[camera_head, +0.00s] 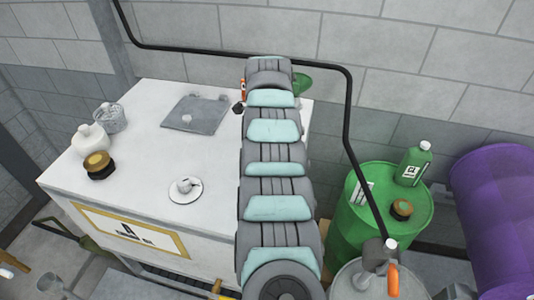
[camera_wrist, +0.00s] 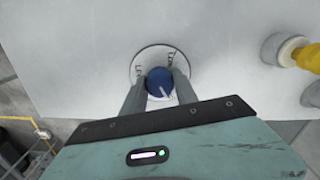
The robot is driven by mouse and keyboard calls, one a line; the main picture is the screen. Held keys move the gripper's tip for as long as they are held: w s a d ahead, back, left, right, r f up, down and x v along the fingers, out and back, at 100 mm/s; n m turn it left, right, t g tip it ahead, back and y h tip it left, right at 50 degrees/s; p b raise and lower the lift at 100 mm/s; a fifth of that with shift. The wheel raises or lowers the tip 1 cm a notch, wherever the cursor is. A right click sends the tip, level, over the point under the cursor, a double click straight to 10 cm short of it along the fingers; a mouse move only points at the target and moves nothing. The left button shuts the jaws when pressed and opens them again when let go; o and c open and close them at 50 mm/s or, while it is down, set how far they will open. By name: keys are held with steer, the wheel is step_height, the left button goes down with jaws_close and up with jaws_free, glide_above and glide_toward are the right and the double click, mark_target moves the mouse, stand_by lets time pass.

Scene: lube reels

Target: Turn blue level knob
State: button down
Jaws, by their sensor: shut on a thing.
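The blue knob (camera_wrist: 160,83) shows in the wrist view, on a round pale dial plate (camera_wrist: 151,58) with dark markings, fixed to a white surface. A white pointer mark on the knob points down and slightly right. My gripper (camera_wrist: 161,88) has one finger on each side of the knob and is shut on it. The fingers hide the lower sides of the dial plate. In the head view my arm runs up the middle of the picture and hides both the knob and the gripper.
In the head view, a white tank (camera_head: 140,135) carries a jar (camera_head: 90,140) and a round white fitting (camera_head: 185,188). In the wrist view, a yellow fitting (camera_wrist: 308,57) sits right of the knob.

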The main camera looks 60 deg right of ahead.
steer(key=c, duration=0.9)
jaws_free()
steer(key=shift+c, duration=0.2)
step_height(320, 180, up, 10)
steer(key=shift+f+p, duration=0.15)
steer(key=shift+p, duration=0.4)
steer(key=shift+r+p, duration=0.4)
steer(key=shift+r, duration=0.2)
